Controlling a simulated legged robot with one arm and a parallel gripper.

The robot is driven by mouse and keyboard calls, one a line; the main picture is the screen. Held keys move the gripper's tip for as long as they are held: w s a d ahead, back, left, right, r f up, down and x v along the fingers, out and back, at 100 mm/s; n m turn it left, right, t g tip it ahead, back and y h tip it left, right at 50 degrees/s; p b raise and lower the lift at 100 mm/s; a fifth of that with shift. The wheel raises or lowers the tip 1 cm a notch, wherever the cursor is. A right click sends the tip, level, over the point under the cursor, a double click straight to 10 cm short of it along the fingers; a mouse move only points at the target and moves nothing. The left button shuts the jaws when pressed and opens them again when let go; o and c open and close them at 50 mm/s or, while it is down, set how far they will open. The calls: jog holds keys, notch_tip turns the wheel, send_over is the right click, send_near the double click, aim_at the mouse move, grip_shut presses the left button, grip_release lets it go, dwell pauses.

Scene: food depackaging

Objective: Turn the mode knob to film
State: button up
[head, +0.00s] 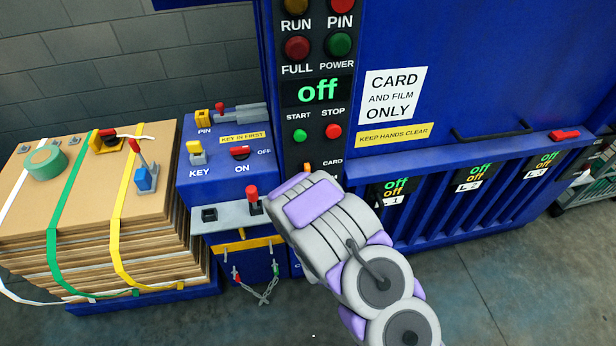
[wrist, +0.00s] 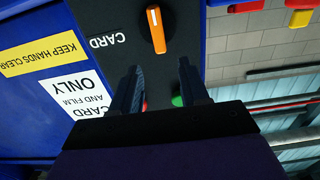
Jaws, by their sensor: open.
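The mode knob is an orange bar on the black control panel. In the wrist view the knob (wrist: 156,30) stands nearly upright in the picture, slightly tilted, beside the word CARD, which appears upside down. In the head view only the top of the knob (head: 306,167) shows, left of CARD; my arm hides the rest. No FILM label for the knob can be read. My gripper (wrist: 160,68) is open and empty, its two fingers apart and pointing toward the knob. The knob lies beyond the fingertips, in line with the gap; contact is not visible. The head view hides the fingers.
The panel display (head: 318,91) reads "off". The green start button (head: 299,136) and red stop button (head: 333,131) sit above the knob. A key console (head: 222,180) with a red-topped lever (head: 252,199) stands left. Strapped cardboard (head: 85,210) is stacked farther left.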

aim_at(308, 171)
jog(key=b+x, duration=0.2)
jog(key=b, duration=0.5)
jog(key=shift+w+f, duration=0.1)
jog(key=shift+f, duration=0.1)
jog(key=shift+w+a+b, duration=0.1)
jog(key=shift+b, duration=0.65)
jog(key=shift+w+r, duration=0.15)
jog(key=shift+w, duration=0.05)
jog(key=shift+b+x, duration=0.3)
jog(key=shift+x, duration=2.4)
jog(key=shift+a, duration=0.1)
grip_shut()
